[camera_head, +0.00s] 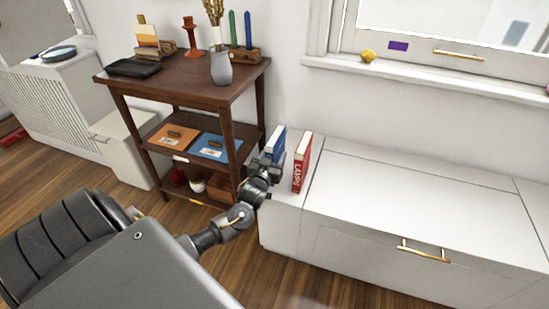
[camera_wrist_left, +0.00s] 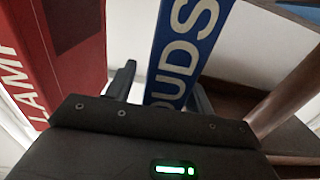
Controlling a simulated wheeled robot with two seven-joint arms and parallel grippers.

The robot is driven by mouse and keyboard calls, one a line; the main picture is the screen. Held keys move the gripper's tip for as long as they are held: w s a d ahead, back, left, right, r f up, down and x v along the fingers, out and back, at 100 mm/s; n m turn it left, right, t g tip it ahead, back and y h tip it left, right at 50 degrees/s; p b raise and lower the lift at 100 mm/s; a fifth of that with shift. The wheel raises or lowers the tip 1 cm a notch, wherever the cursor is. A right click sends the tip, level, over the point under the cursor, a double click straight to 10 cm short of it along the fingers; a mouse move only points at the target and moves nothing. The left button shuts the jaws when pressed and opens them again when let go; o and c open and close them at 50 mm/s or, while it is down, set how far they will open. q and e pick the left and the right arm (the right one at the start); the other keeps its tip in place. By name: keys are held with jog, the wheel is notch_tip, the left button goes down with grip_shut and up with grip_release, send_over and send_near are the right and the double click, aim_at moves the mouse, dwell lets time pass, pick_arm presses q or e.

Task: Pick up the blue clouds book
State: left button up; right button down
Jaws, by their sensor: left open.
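The blue clouds book (camera_head: 278,142) stands upright on the left end of the white bench, partly hidden behind my left gripper (camera_head: 268,166). In the left wrist view, the blue book (camera_wrist_left: 186,45) shows white letters "OUDS" on its spine. The open fingers of my left gripper (camera_wrist_left: 161,88) are on either side of the lower part of its spine. I cannot tell whether either finger touches it. My right gripper is not in view.
A red book (camera_head: 301,163) stands just right of the blue one, with a narrow gap; it also shows in the wrist view (camera_wrist_left: 62,40). The wooden shelf (camera_head: 118,90) stands close on the left. The white bench (camera_head: 400,190) is clear to the right.

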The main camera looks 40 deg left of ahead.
pick_arm(q)
jog(key=shift+w, duration=0.2)
grip_shut()
jog(key=shift+r, duration=0.1)
jog(key=shift+r, duration=0.1)
